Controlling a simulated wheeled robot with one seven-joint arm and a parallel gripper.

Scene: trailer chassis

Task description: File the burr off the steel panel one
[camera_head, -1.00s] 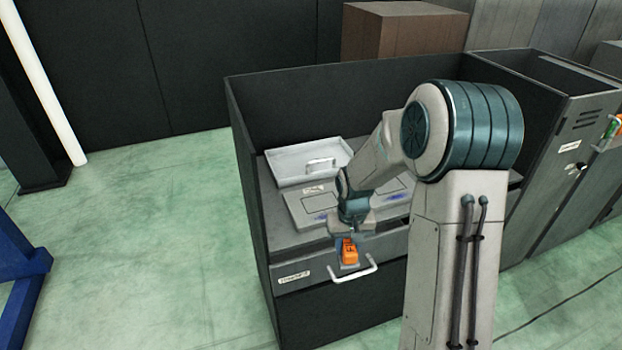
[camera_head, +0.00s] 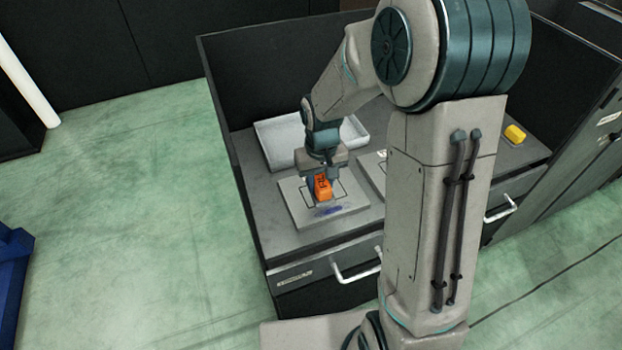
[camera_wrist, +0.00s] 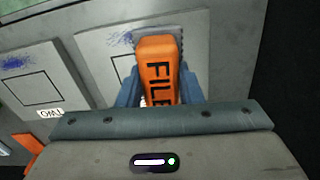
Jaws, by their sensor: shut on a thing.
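My gripper (camera_head: 321,178) is shut on an orange file (camera_head: 322,187) marked FILE. In the wrist view the orange file (camera_wrist: 158,75) sits between the blue fingers, its far end over a pale steel panel. That panel (camera_head: 295,202) lies on the bench top under the gripper, with an outlined square and a blue scribbled patch (camera_head: 328,211) near its front edge. I cannot tell whether the file touches the panel. A second panel (camera_wrist: 25,80), labelled TWO, lies beside it with its own blue patch. The first panel's label is hidden.
A white tray (camera_head: 275,138) lies behind the panels. A yellow object (camera_head: 515,133) sits at the bench's right end. Dark walls (camera_head: 225,60) close the back and left side. White drawer handles (camera_head: 355,277) stick out in front.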

